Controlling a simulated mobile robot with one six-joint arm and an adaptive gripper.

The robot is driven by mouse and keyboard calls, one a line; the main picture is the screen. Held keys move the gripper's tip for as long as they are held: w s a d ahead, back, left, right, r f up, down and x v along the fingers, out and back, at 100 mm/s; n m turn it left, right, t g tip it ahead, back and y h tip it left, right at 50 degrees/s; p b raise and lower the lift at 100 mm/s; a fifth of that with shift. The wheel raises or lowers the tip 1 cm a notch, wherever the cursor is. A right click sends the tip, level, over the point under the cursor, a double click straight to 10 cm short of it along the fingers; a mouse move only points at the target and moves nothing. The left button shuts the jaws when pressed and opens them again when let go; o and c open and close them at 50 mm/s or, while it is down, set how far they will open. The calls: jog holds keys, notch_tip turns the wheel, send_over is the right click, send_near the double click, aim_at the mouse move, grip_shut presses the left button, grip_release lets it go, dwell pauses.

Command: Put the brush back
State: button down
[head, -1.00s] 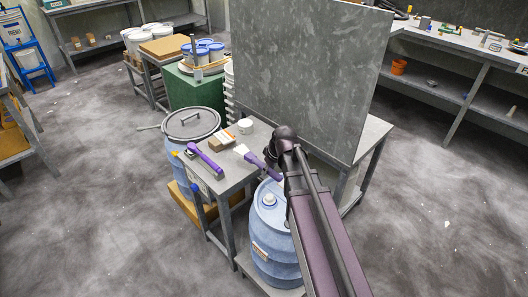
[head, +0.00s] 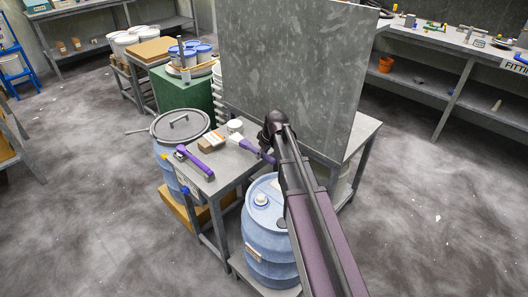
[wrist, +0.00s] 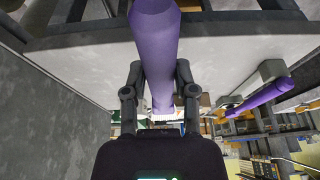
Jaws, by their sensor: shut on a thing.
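The brush, with a purple handle (head: 249,146) and a pale flat end, shows over the small grey table's far right side in the head view. My gripper (wrist: 160,75) is shut on it, one finger on each side of the purple handle, which fills the top middle of the wrist view. My arm partly hides the gripper in the head view. I cannot tell how high the brush is above the table top. A second purple-handled tool (head: 195,160) with a dark head lies on the table (head: 222,172); its handle also shows at right in the wrist view (wrist: 262,96).
A small box (head: 211,142) and a white tub (head: 235,125) stand on the table. A tall grey panel (head: 295,75) rises close behind my gripper. A blue drum (head: 268,232) stands below my arm, and a lidded drum (head: 178,127) left of the table. Floor at right is clear.

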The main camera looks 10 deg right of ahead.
jog(key=w, duration=0.2)
jog(key=w+d, duration=0.1)
jog(key=w, duration=0.1)
jog(key=w+d, duration=0.1)
jog(key=w, duration=0.1)
jog(key=shift+w+d+f, duration=0.1)
jog(key=shift+w+f, duration=0.05)
jog(key=shift+f, duration=0.15)
jog(key=shift+f+b, duration=0.15)
jog(key=shift+b, duration=0.25)
jog(key=shift+f+b, duration=1.65)
jog(key=shift+f, duration=0.1)
jog(key=shift+c, duration=2)
grip_release()
jog(key=p+v, duration=1.1)
jog(key=v, duration=0.1)
